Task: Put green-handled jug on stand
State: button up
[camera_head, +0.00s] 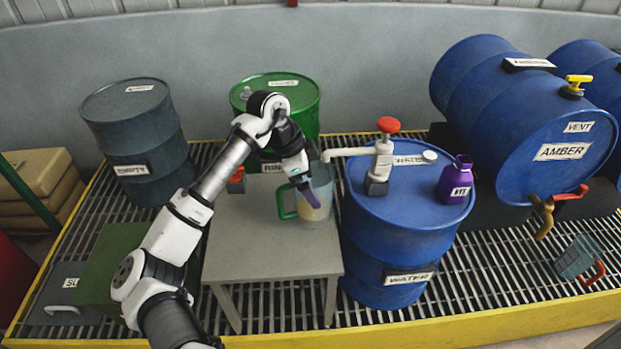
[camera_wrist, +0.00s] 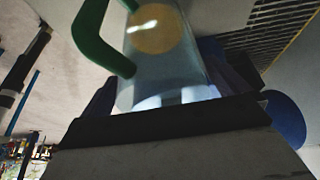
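The clear jug with the green handle (camera_head: 312,208) is upright over the right edge of the grey stand (camera_head: 262,240), under the pump spout. I cannot tell whether it rests on the stand or hangs just above it. Its handle points left and something yellowish shows inside. My gripper (camera_head: 312,190) points down at the jug, with a dark purple finger across its front. In the wrist view, the jug (camera_wrist: 165,60) lies between my dark fingers (camera_wrist: 165,90), close to both. Whether they press on it is unclear.
A blue water barrel (camera_head: 395,250) with a red-topped pump (camera_head: 383,160) and a purple bottle (camera_head: 454,180) stands close on the right. A green barrel (camera_head: 290,92) stands behind. A red-handled jug (camera_head: 576,257) is on the grating far right. The stand's left and front are clear.

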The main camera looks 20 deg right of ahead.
jog(key=b+v, duration=0.1)
jog(key=v, duration=1.1)
jog(key=shift+r, duration=0.2)
